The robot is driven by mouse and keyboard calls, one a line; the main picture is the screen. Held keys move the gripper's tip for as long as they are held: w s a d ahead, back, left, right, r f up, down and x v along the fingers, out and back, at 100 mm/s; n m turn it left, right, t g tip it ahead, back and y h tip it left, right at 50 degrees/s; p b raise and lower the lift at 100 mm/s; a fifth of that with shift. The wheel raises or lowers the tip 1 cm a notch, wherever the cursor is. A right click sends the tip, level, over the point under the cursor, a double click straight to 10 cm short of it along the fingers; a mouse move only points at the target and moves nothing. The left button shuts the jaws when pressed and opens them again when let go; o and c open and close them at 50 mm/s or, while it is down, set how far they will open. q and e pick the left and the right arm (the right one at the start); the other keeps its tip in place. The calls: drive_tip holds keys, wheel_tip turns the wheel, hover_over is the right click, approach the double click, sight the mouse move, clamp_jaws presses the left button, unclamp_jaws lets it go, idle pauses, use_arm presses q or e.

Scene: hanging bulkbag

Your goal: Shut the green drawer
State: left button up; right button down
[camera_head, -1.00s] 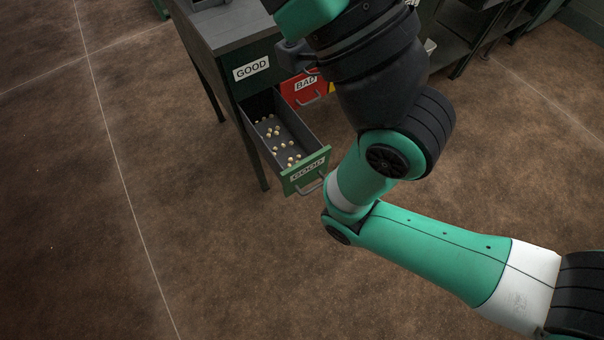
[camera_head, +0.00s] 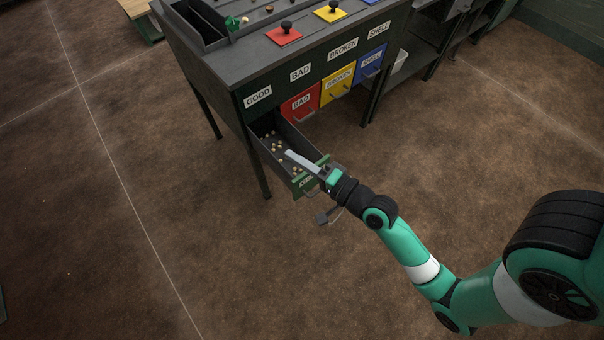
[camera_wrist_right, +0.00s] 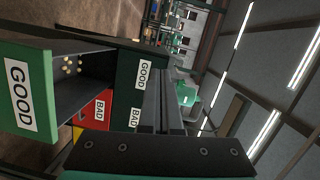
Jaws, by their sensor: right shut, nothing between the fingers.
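The green drawer (camera_head: 298,188) is pulled out from the left end of the dark cabinet, with several small pale pieces (camera_head: 277,147) inside. Its green front with a GOOD label also shows at the left of the wrist view (camera_wrist_right: 20,92). My right gripper (camera_head: 291,155) is shut and empty. In the head view it overlaps the drawer front, its tip over the drawer's inside; I cannot tell whether it touches. It hides part of the drawer front and handle. My left gripper is not in view.
The dark cabinet (camera_head: 226,66) has a red drawer (camera_head: 294,110), a yellow drawer (camera_head: 332,93) and a blue drawer (camera_head: 369,70), all shut. Trays and knobbed lids sit on its top. The brown floor in front is clear apart from my arm.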

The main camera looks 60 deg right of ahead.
use_arm(q)
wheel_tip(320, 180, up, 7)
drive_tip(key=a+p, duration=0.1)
drive_tip(key=p, duration=0.4)
use_arm(e)
drive_tip(key=s+a+f+m+g+h, duration=0.15)
drive_tip(key=s+f+m+g, duration=0.4)
drive_tip(key=s, duration=1.05)
use_arm(q)
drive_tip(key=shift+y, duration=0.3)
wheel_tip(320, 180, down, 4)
drive_tip(key=b, duration=0.4)
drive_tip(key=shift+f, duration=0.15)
use_arm(e)
drive_tip(key=w+d+f+n, duration=0.1)
drive_tip(key=w+d+f, duration=0.4)
drive_tip(key=w, duration=0.6)
wheel_tip(320, 180, down, 3)
drive_tip(key=shift+w+r, duration=0.15)
drive_tip(key=shift+w, duration=0.25)
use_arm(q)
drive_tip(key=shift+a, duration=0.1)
use_arm(e)
drive_tip(key=shift+d+n, duration=0.1)
drive_tip(key=shift+n, duration=0.15)
